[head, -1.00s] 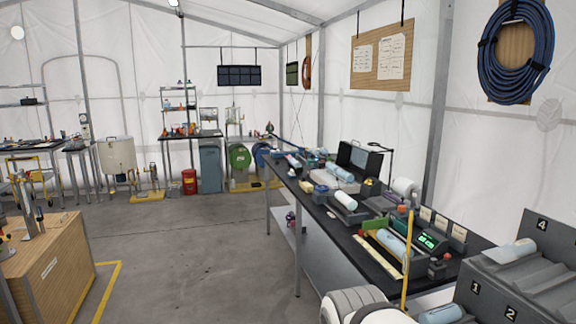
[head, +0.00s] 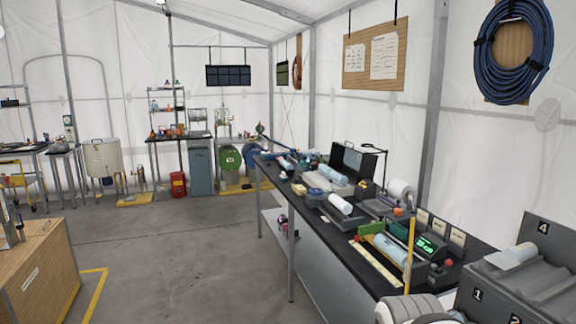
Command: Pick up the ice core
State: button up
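Several pale cylinders that look like ice cores are in the head view. A light blue ice core (head: 391,250) lies in a long cradle beside a green-lit display on the black workbench. A whiter cylinder (head: 340,204) lies in a tray further back, and another light blue one (head: 334,175) lies beyond it near an open dark case. One more pale core (head: 515,254) lies on the grey numbered rack at the right. I cannot tell which one the task means. White, rounded parts of my arm show at the bottom edge; my gripper is not in view.
The black workbench (head: 465,240) runs along the right wall, crowded with instruments. The grey numbered rack (head: 468,281) stands at its near end. A yellow upright pole (head: 410,250) rises by the bench's front edge. A wooden crate (head: 45,275) stands at left; the floor between is clear.

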aim_at(287, 166)
jog(key=i, duration=0.9)
jog(key=u, duration=0.85)
jog(key=i, duration=6.8)
